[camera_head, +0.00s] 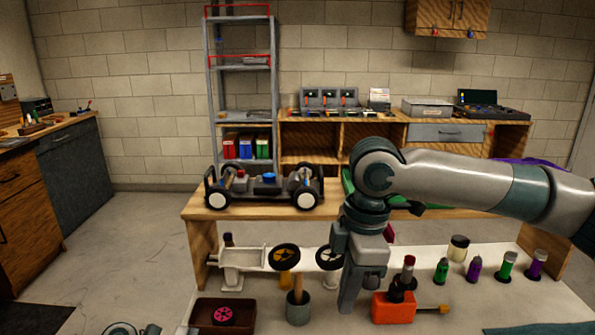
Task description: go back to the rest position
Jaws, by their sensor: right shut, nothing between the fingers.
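My right arm (460,178) comes in from the right, in front of the wooden table. My right gripper (358,290) points down, shut and empty, above the lower white surface, left of the orange tool. It hides part of the table's front edge and of what lies behind it.
The lower surface (450,315) holds two spoked wheels (285,256), a grey pot (298,309), a brown tray (205,312), an orange tool (393,308) and several bottles (474,268). A green item (347,182) lies behind my arm. Open floor (120,240) is at left.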

